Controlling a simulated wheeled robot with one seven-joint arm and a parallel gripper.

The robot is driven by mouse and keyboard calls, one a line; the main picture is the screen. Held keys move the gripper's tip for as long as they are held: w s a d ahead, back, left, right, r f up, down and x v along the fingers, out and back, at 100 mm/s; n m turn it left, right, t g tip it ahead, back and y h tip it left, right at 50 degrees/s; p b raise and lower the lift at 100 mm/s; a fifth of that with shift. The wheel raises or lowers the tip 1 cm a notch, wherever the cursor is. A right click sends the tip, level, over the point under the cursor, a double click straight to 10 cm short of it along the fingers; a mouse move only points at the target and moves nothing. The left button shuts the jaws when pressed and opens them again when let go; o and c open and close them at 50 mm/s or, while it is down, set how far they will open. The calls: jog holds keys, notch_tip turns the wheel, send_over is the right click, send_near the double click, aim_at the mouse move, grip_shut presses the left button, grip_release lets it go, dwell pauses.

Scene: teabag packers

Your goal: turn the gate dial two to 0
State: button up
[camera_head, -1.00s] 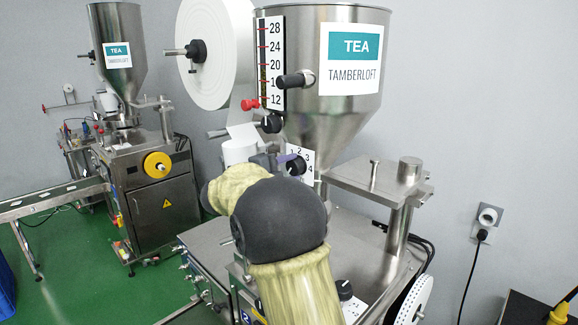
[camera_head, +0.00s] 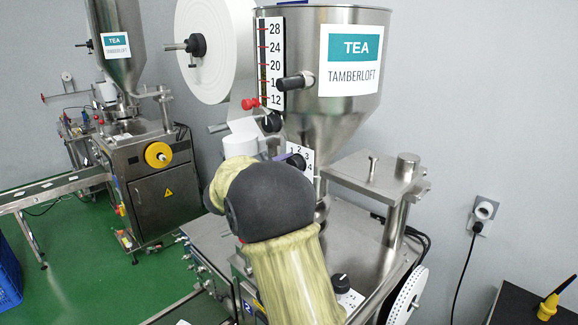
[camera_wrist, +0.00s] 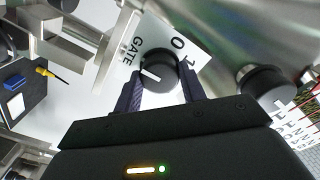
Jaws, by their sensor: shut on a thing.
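A black dial knob (camera_wrist: 160,70) with a white pointer line sits on a white plate (camera_wrist: 178,42) marked GATE, with 0 and 1 showing. The pointer is on the knob's lower left in the wrist view, away from the 0. My gripper (camera_wrist: 162,84) is shut on the knob, one dark finger on each side. My gripper's finger (camera_head: 281,157) shows there, the rest hidden by my arm.
The steel hopper (camera_head: 350,110) and its level scale (camera_head: 270,62) are above the dial. Another black knob (camera_head: 271,122) is close by on the upper left. A further dial (camera_head: 341,283) is low on the machine. A steel post and plate (camera_head: 375,180) stand right.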

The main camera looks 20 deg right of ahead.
jog(key=shift+f, duration=0.1)
jog(key=o, duration=1)
jog(key=shift+c, duration=0.2)
jog(key=shift+a, duration=0.15)
jog(key=b+v, duration=0.6)
jog(key=v, duration=1.1)
jog(key=shift+a, duration=0.1)
